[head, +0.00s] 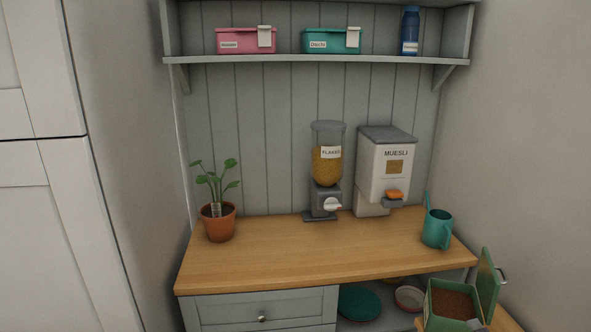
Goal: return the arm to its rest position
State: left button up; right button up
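Neither of my arms nor grippers shows in the head view. The wooden worktop (270,262) is in front of me, with nothing of mine over it. A flakes dispenser (326,168) with a white knob stands upright at the back middle. A white muesli dispenser (385,168) with an orange lever stands to its right. A teal mug (437,230) with a stick-like utensil in it stands at the right end. A potted plant (219,222) stands at the left end.
A shelf (280,59) above holds a pink box (240,42), a teal box (326,41) and a blue bottle (410,32). An open green tin (452,303) with brown contents stands low at right. A white cabinet (50,220) is at left. The worktop's front middle is clear.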

jog(key=s+a+f+n+g+y, duration=0.3)
jog(key=s+a+f+n+g, duration=0.45)
jog(key=a, duration=0.65)
jog(key=s+a+f+n+g, duration=0.25)
jog(key=s+n, duration=0.25)
jog(key=s, duration=0.4)
jog(key=s+a+f+n+g, duration=0.2)
jog(key=s+a+n, duration=0.3)
jog(key=s, duration=0.4)
notch_tip(320, 180, down, 26)
jog(key=s+d, duration=0.1)
jog(key=s, duration=0.1)
jog(key=s+d+f+g, duration=0.2)
jog(key=s+d+f, duration=0.1)
jog(key=s+f, duration=1.2)
jog(key=shift+s+f+n+h, duration=0.35)
jog(key=shift+s+n, duration=0.1)
jog(key=shift+s, duration=0.25)
